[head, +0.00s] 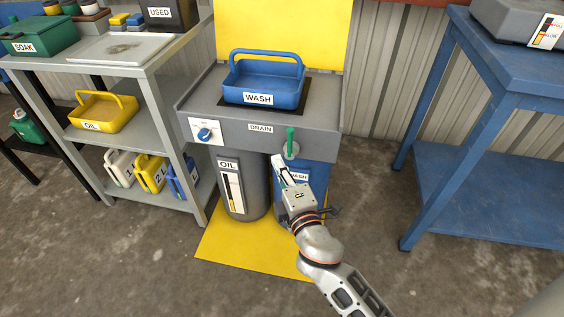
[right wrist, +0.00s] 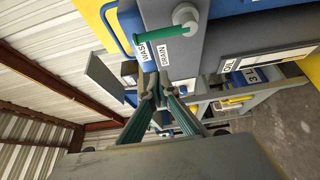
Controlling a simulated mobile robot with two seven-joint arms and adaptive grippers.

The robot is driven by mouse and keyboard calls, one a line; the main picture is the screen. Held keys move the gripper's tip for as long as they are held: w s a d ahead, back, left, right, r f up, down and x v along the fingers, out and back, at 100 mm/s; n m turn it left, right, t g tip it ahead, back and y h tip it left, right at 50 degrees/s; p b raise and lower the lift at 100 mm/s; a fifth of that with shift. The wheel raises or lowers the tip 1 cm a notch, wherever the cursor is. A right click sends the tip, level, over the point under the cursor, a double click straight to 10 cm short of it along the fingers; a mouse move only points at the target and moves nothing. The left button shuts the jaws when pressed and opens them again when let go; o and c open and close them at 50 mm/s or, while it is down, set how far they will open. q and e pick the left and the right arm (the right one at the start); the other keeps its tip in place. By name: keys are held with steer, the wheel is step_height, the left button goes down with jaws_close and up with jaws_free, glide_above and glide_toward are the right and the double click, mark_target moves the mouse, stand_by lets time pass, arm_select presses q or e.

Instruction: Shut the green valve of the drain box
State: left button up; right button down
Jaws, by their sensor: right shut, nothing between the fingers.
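The drain box (head: 230,140) is a grey trough with a DRAIN label on its front. Its green valve (head: 290,138) has a bar handle standing upright on a round grey hub at the right of the front. The valve also shows at the top of the right wrist view (right wrist: 162,33). My right gripper (head: 278,162) is shut and empty, just below and a little left of the valve, apart from the handle in the picture. Its fingertips (right wrist: 156,88) meet in the right wrist view, below the green handle. My left gripper is not in view.
A blue WASH basket (head: 262,82) sits on the box. A grey OIL drum (head: 240,190) and a blue WASH drum (head: 312,178) stand beneath, on a yellow mat (head: 240,250). A grey shelf (head: 150,170) stands left, a blue table (head: 500,120) right. Floor between box and table is clear.

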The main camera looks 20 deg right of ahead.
mark_target(290, 143)
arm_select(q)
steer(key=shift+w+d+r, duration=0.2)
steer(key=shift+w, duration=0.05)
arm_select(e)
steer(key=w+d, duration=0.1)
steer(key=w, duration=0.1)
steer(key=w+d, duration=0.1)
steer(key=w, duration=0.1)
steer(key=w+d, duration=0.2)
steer(key=shift+d, duration=0.1)
arm_select(q)
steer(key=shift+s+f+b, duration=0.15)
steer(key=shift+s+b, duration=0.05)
steer(key=shift+b, duration=0.1)
